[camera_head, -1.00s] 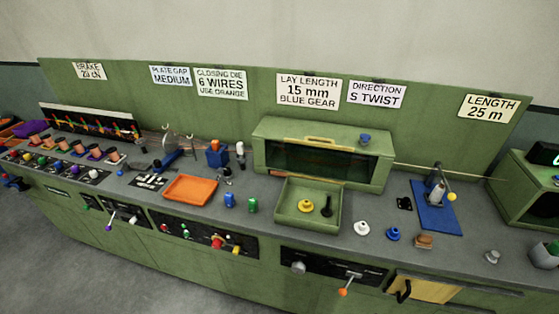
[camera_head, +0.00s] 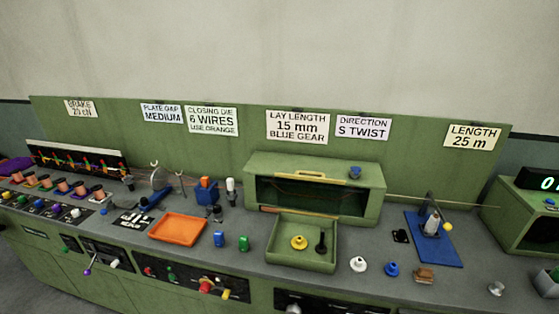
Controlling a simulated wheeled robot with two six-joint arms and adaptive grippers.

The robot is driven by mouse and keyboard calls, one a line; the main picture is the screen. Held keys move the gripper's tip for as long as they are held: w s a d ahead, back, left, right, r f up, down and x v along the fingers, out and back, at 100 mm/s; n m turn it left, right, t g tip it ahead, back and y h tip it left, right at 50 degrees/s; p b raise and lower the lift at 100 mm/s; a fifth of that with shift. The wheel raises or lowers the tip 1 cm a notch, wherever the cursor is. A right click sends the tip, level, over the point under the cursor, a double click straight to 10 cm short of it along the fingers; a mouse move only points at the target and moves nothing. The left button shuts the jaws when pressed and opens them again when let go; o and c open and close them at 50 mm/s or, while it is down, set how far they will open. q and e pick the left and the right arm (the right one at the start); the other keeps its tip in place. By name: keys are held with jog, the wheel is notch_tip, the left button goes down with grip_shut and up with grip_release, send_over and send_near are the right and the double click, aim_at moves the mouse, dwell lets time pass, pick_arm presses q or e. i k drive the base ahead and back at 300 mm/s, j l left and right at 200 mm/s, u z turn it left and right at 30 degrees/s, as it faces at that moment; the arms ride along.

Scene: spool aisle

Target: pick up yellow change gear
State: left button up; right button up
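The yellow change gear (camera_head: 298,242) lies in the green open-topped tray (camera_head: 301,263) in front of the green gear housing. A black upright piece (camera_head: 321,242) stands beside it on the right, apart from it. A white gear-like piece (camera_head: 358,264) and a blue one (camera_head: 392,269) sit on the bench to the right of the tray. Another blue piece (camera_head: 355,172) sits on top of the housing. Neither of my grippers shows in the head view.
The green housing (camera_head: 372,204) stands open behind the tray. A blue plate (camera_head: 446,253) with a lever device lies to the right. Signs hang on the back panel (camera_head: 230,155).

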aim_at(299, 243)
jog(key=k+l+u, duration=0.15)
jog(key=u, duration=0.2)
jog(key=k+l+u, duration=0.15)
jog(key=l+u, duration=0.25)
jog(key=k+u, duration=0.15)
jog(key=u, duration=0.2)
